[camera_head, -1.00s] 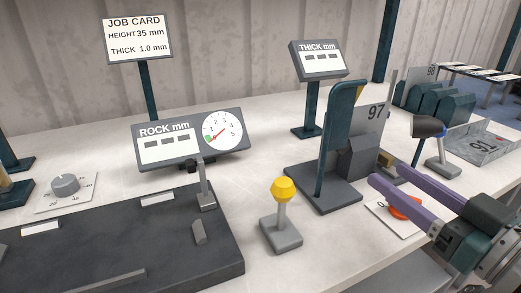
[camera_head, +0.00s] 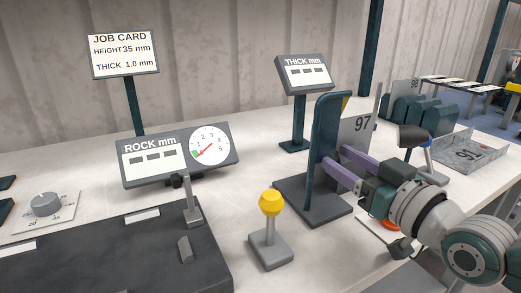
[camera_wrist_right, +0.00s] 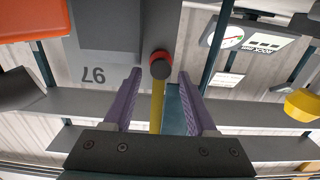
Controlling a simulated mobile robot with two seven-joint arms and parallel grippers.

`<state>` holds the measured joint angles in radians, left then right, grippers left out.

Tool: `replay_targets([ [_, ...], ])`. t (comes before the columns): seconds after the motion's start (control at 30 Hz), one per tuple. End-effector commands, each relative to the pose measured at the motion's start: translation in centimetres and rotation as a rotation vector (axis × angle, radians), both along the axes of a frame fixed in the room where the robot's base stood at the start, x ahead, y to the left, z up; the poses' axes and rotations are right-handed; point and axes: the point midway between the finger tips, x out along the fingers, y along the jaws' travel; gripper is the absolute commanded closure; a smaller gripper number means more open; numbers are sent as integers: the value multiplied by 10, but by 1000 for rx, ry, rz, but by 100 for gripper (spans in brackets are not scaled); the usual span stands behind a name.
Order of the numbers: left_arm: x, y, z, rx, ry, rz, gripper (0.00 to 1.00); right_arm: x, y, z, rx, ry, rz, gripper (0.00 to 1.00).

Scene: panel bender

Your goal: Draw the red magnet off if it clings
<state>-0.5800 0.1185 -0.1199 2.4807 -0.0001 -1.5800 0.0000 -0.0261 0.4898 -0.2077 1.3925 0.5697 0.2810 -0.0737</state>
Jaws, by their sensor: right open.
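A small round red magnet (camera_wrist_right: 160,65) with a dark face shows in the right wrist view, in front of a yellow bar (camera_wrist_right: 157,105). In that view it lies between the finger lines of my open right gripper (camera_wrist_right: 160,74); the fingers do not touch it. I cannot tell whether it touches the grey sheet marked 97 (camera_wrist_right: 120,72) beside it. In the head view my right gripper (camera_head: 333,163) reaches leftward to the dark green thickness stand (camera_head: 318,170), beside the sheet marked 97 (camera_head: 352,145). The magnet is hidden there. My left gripper is out of view.
A yellow-topped post (camera_head: 270,205) stands left of the gauge stand. An orange-red button (camera_head: 391,226) lies partly under my right arm. The ROCK display (camera_head: 150,165) stands left.

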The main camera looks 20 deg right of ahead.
Motion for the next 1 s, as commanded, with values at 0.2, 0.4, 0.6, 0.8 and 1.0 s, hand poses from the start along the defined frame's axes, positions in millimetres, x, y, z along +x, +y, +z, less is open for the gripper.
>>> replay_targets([
  [0.2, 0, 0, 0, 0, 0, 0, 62, 0, 0, 0, 0, 0, 0, 59],
  [0.4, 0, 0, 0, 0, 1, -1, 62, 0, 0, 0, 0, 0, 0, 82],
  [0.6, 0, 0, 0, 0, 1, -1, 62, 0, 0, 0, 0, -1, 0, 100],
  [0.8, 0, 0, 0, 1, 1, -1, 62, 0, 0, 0, 0, -1, 0, 100],
  [1.0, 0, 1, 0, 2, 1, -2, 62, 0, 0, 0, 0, -1, 0, 100],
])
